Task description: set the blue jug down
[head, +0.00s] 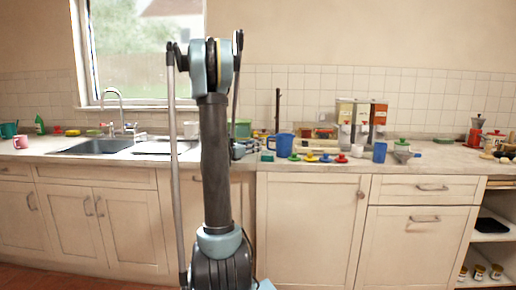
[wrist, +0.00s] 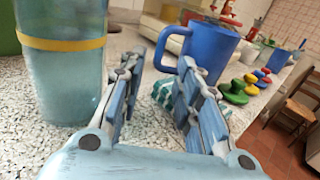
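The blue jug (head: 284,146) stands upright on the counter, just right of my gripper (head: 244,149) in the head view. In the wrist view the jug (wrist: 212,48) is beyond the fingers, with its handle toward the left. My gripper (wrist: 157,75) is open, with a clear gap between its two fingers. The jug's handle appears between and just past the fingertips; I cannot tell whether a finger touches it. The right finger hides the lower left part of the jug.
A tall translucent blue container with a yellow band (wrist: 62,60) stands close left of my gripper. A green checked cloth (wrist: 165,93) lies by the jug. Coloured knob-like pieces (wrist: 232,92) line the counter to the right. A blue cup (head: 380,152) stands farther right.

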